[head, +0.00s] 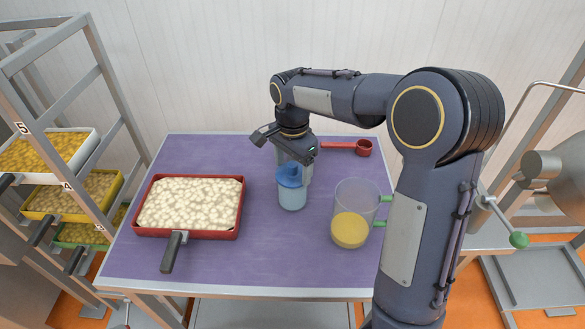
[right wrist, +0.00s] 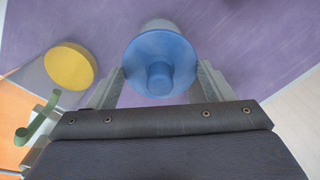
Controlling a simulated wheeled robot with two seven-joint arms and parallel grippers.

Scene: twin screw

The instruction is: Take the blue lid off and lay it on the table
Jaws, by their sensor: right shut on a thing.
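The blue lid (head: 290,176) sits on top of a small light-blue jar (head: 292,199) that stands upright on the table. In the right wrist view the lid (right wrist: 160,64) is a round disc with a raised knob, seen from above. My right gripper (head: 293,160) is shut on the lid, with one finger at each side of it in the right wrist view (right wrist: 159,80). The gripper hides part of the lid in the head view. The purple table (head: 265,255) lies under it all. My left gripper is not in view.
A red tray (head: 140,221) of pale pieces with a dark handle lies left of the jar. A clear jug (head: 366,202) with yellow contents and green handle stands right. A red scoop (head: 363,148) lies behind. The table's front middle is clear.

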